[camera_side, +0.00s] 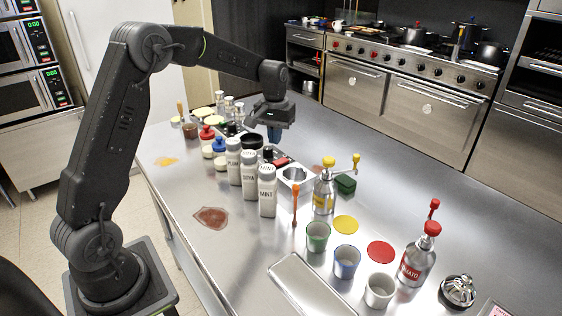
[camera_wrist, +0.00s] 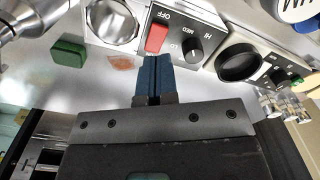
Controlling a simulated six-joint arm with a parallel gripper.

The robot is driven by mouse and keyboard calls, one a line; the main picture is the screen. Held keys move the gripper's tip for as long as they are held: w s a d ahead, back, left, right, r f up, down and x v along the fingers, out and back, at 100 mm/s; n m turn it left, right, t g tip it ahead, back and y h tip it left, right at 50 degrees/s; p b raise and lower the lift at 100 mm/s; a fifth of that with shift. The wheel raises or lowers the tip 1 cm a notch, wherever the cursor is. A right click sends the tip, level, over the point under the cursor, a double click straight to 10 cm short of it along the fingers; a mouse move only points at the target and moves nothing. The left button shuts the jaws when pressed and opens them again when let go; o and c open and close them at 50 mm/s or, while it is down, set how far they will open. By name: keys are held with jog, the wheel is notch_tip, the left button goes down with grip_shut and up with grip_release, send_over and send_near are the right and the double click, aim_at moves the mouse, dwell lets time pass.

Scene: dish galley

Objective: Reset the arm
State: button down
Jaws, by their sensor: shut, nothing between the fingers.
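My gripper (camera_side: 274,134) is shut and empty, pointing down above the far part of the steel counter (camera_side: 240,262). In the wrist view its blue fingers (camera_wrist: 153,78) are together, close to a control box (camera_wrist: 180,38) with a red switch and a dark knob. I cannot tell whether the fingertips touch the box. My arm is bent, reaching up from its base and over the counter.
White labelled bottles (camera_side: 267,190) stand below my gripper in the side view. Bare counter lies at right.

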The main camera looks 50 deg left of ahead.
jog(key=s+d+r+m+t, duration=0.2)
jog(key=s+d+r, duration=0.45)
jog(key=s, duration=0.25)
jog(key=s+d+r+m+t, duration=0.2)
jog(key=s+d+r, duration=0.45)
jog(key=s, duration=0.25)
jog(key=s+d+f+m+t, duration=0.1)
jog(key=s+d+f+m, duration=0.1)
jog(key=s, duration=0.7)
jog(key=shift+s+d+f+t, duration=0.15)
jog(key=shift+d+f+t, duration=0.25)
jog(key=shift+d, duration=0.45)
